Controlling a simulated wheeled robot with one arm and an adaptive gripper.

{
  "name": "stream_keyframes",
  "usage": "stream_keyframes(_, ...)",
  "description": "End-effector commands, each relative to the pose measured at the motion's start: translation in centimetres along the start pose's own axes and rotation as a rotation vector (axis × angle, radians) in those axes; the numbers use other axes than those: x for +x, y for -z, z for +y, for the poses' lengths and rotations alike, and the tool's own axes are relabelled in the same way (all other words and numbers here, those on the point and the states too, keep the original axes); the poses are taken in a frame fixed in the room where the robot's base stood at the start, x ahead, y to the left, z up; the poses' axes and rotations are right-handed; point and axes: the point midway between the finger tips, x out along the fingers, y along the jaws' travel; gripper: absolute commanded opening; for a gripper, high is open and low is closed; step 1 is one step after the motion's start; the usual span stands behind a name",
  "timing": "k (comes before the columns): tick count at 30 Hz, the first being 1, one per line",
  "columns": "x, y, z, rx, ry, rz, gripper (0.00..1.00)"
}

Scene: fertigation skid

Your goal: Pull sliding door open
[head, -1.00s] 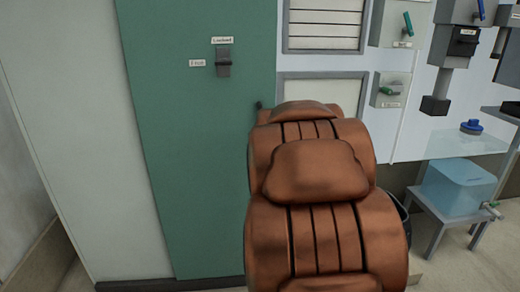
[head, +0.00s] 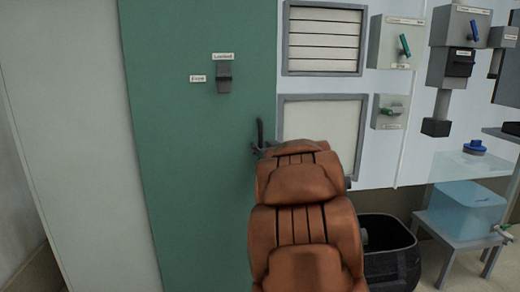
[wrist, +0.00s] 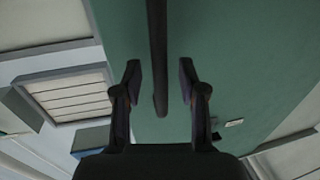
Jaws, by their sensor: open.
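The green sliding door (head: 190,170) fills the left-middle of the head view and most of the wrist view (wrist: 240,60). A dark bar handle (head: 259,132) stands upright near its right edge. In the wrist view the handle (wrist: 157,45) comes down from the top edge and ends between the two fingers. My gripper (wrist: 160,82) is open, with a finger on each side of the bar and a gap showing on both sides. In the head view my copper-coloured arm hides most of the gripper.
A dark latch (head: 223,78) with small labels sits high on the green panel. Right of the door are a louvred vent (head: 325,40) and switch boxes. A black bin (head: 392,265) and a blue tank (head: 466,205) on a stand are at lower right.

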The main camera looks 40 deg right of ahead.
Motion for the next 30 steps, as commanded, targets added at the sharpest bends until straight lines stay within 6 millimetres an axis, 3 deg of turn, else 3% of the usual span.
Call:
stream_keyframes(6,1.5,0.1,-0.1,-0.001,0.002,0.004,0.41)
stream_keyframes(17,1.8,0.1,-0.1,0.000,0.001,0.003,0.41)
stream_keyframes(30,1.8,0.1,-0.1,0.000,0.000,0.002,0.00)
